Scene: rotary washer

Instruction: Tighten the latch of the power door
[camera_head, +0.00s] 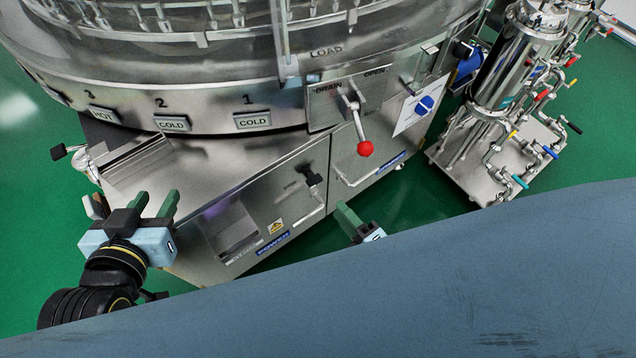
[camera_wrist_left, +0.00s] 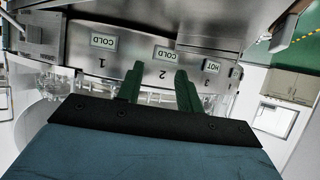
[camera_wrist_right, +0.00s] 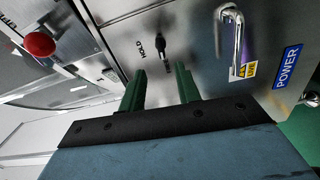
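The power door (camera_wrist_right: 200,60) is the steel panel with the blue POWER label; in the head view it is the lower left door (camera_head: 285,208). Its latch (camera_wrist_right: 162,47) is a small black knob beside printed text that seems to read HOLD; it also shows in the head view (camera_head: 309,176). The door's metal handle (camera_wrist_right: 236,38) is to the right of the latch. My right gripper (camera_wrist_right: 160,82) is open and empty, its fingertips facing the door just below the latch in the right wrist view. My left gripper (camera_head: 156,204) is open and empty, apart from the machine.
A skid with pipes and coloured valves (camera_head: 515,100) stands at the right. COLD and HOT plates line the drum. Green floor (camera_head: 425,190) is clear between machine and skid.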

